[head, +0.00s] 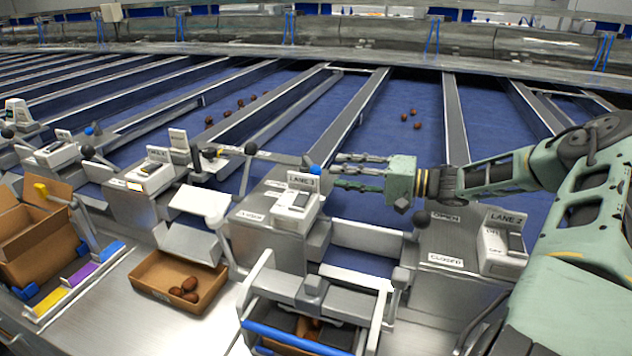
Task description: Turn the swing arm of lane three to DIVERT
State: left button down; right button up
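The lane three unit (293,205) stands in the middle of the view, with a grey box marked LANE 3 on its top. No DIVERT mark is readable. My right gripper (337,171) comes in from the right and points left. Its fingers are apart, with their tips just right of the blue knob; contact cannot be told. My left gripper is not in view.
A black-knobbed lever (250,149) stands left of the lane three unit. The lane two unit (450,250) is below my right forearm. A cardboard box (150,290) holds several dates. A white-framed holder (318,290) stands in front. Blue belts run behind.

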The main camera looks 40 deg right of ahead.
aim_at(316, 171)
jog(key=b+x, duration=0.1)
jog(key=x, duration=0.2)
jog(key=b+x, duration=0.1)
jog(key=x, duration=0.1)
jog(key=shift+w+a+f, duration=0.15)
jog(key=shift+w+f, duration=0.1)
jog(key=shift+w, duration=0.05)
jog(key=shift+w+a+r+b, duration=0.2)
jog(key=shift+w+a+b, duration=0.2)
jog(key=shift+w+b, duration=0.3)
jog(key=shift+w, duration=0.1)
jog(key=shift+c, duration=0.5)
grip_shut()
jog(key=shift+f, duration=0.1)
